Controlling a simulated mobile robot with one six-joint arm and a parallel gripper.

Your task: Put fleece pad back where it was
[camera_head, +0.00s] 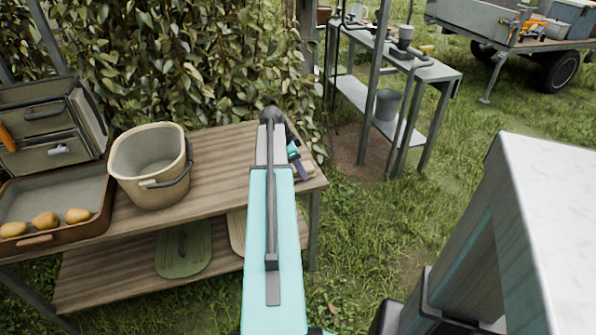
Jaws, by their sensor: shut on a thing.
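My gripper (302,170) is low over the right end of the wooden bench top, mostly behind my teal arm. Its dark fingers are shut on a pale, flat thing, which looks like the fleece pad (311,166). Only a small part of the pad shows, near the bench's right edge. I cannot tell whether the pad touches the bench top.
The wooden bench (228,160) has a beige bucket (133,158) and a brown tray (85,228) with 3 pears at left. A green lid (183,252) is on the lower shelf. Leafy branches crowd behind. A metal stand (432,72) is beyond; the bench top between bucket and arm is clear.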

